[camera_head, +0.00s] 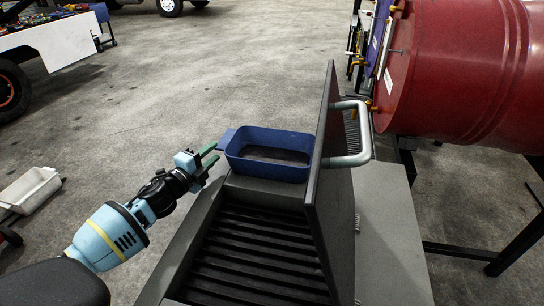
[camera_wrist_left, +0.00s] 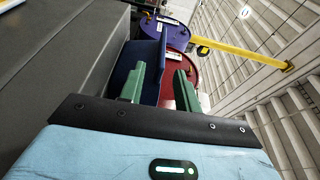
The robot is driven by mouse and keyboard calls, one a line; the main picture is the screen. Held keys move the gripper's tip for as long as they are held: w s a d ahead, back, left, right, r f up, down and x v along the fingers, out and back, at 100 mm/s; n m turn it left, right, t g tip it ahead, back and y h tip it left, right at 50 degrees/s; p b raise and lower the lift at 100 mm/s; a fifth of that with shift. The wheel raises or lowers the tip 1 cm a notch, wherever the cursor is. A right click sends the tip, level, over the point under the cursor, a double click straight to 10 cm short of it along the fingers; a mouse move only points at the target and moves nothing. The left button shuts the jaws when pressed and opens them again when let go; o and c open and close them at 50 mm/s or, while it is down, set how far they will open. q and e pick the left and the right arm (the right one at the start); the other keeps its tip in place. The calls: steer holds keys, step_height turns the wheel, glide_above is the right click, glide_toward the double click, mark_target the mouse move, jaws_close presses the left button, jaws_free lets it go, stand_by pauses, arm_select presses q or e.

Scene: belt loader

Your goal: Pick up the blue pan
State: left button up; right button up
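The blue pan (camera_head: 235,160) is a rectangular, open-topped tray. It sits at the far end of the belt loader, beside an upright dark panel. My left gripper (camera_head: 211,156) is just left of the pan's left end, its green fingers pointing toward it. In the left wrist view the two green fingers (camera_wrist_left: 160,85) are spread apart, with the blue pan (camera_wrist_left: 142,53) just ahead of and partly between them. I cannot tell whether they touch it. My right gripper is in neither view.
The dark panel (camera_head: 330,165) with a grey handle (camera_head: 360,135) stands right of the pan. The ribbed belt (camera_head: 255,255) lies nearer. A red drum (camera_head: 455,70) is at upper right. A white bin (camera_head: 30,189) stands at left. Open floor lies beyond the pan.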

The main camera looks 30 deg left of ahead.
mark_target(222, 144)
arm_select(q)
steer(key=shift+w+d, duration=0.15)
steer(key=shift+w, duration=2.45)
steer(key=shift+c, duration=0.3)
jaws_close()
steer(key=shift+r, duration=0.2)
